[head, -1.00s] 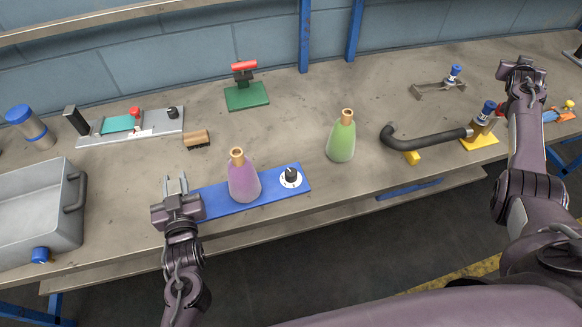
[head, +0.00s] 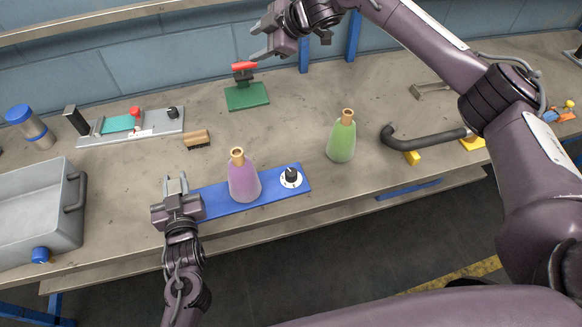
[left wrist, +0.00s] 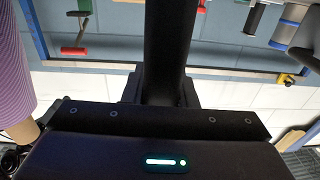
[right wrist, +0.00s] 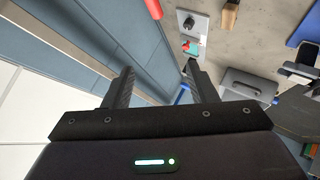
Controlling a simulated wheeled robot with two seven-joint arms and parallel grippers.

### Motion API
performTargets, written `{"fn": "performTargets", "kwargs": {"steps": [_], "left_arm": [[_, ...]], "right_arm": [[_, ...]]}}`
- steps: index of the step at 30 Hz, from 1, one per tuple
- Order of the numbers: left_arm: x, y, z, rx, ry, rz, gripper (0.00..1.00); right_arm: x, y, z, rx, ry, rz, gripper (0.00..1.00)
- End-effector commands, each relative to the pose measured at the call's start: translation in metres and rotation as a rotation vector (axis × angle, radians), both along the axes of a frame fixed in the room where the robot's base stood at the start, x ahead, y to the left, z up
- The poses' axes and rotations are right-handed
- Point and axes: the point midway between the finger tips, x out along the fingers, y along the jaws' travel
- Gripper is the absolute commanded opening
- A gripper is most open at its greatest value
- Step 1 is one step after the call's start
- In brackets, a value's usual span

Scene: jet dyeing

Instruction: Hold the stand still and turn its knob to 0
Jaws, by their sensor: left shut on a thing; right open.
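The stand is a long blue plate (head: 270,194) near the table's front edge, with a black knob on a white dial (head: 291,177) at its right end. I cannot read the dial. A purple flask (head: 243,180) with a tan neck stands on the plate; its side shows in the left wrist view (left wrist: 14,60). My left gripper (head: 176,183) is at the plate's left end and shut on it; its body hides the contact. My right gripper (head: 257,43) is open and empty, raised over the back of the table near the red-handled clamp, far from the knob.
The clamp has a green base (head: 247,96) and red handle (head: 244,66). A green flask (head: 342,138) stands right of the knob, near a black bent hose (head: 430,139). A brush (head: 197,138) lies behind the stand. A grey bin (head: 38,205) is left.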

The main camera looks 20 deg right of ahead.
Motion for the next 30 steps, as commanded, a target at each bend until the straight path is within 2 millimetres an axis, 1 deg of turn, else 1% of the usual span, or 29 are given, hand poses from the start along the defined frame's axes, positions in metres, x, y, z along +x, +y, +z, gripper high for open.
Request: {"fn": "performTargets", "kwargs": {"steps": [1,2,3,5,6,8,9,13,15,18,23,26,30], "left_arm": [[0.000,0.001,-0.001,0.000,0.001,0.002,0.02],[0.000,0.001,-0.001,0.000,0.002,0.002,0.02],[0.000,0.001,-0.001,0.000,0.002,0.002,0.02],[0.000,0.001,-0.001,0.000,0.002,0.002,0.02],[0.000,0.001,-0.001,0.000,0.002,0.002,0.02],[0.000,0.001,-0.001,0.000,0.002,0.002,0.02],[0.000,0.001,-0.001,0.001,0.002,0.002,0.02],[0.000,0.001,-0.001,0.001,0.002,0.002,0.02],[0.000,0.001,-0.001,0.001,0.002,0.002,0.02],[0.000,0.001,-0.001,0.001,0.002,0.002,0.02],[0.000,0.001,-0.001,0.001,0.002,0.002,0.02],[0.000,0.001,-0.001,0.001,0.002,0.002,0.02],[0.000,0.001,-0.001,0.001,0.002,0.002,0.02]], "right_arm": [[-0.020,0.020,-0.014,-0.072,0.040,0.073,0.52],[-0.032,0.028,-0.024,-0.115,0.068,0.111,0.52],[-0.048,0.035,-0.037,-0.174,0.107,0.158,0.52],[-0.073,0.042,-0.057,-0.266,0.168,0.221,0.52],[-0.089,0.042,-0.070,-0.328,0.208,0.258,0.52],[-0.111,0.038,-0.088,-0.418,0.267,0.301,0.52],[-0.125,0.032,-0.098,-0.476,0.305,0.324,0.52],[-0.159,0.009,-0.120,-0.633,0.409,0.368,0.52],[-0.170,-0.003,-0.127,-0.693,0.449,0.377,0.52],[-0.181,-0.015,-0.132,-0.748,0.488,0.385,0.52],[-0.187,-0.021,-0.144,-0.775,0.510,0.387,0.52],[-0.187,-0.021,-0.159,-0.776,0.511,0.387,0.52],[-0.187,-0.021,-0.187,-0.774,0.512,0.386,0.52]]}}
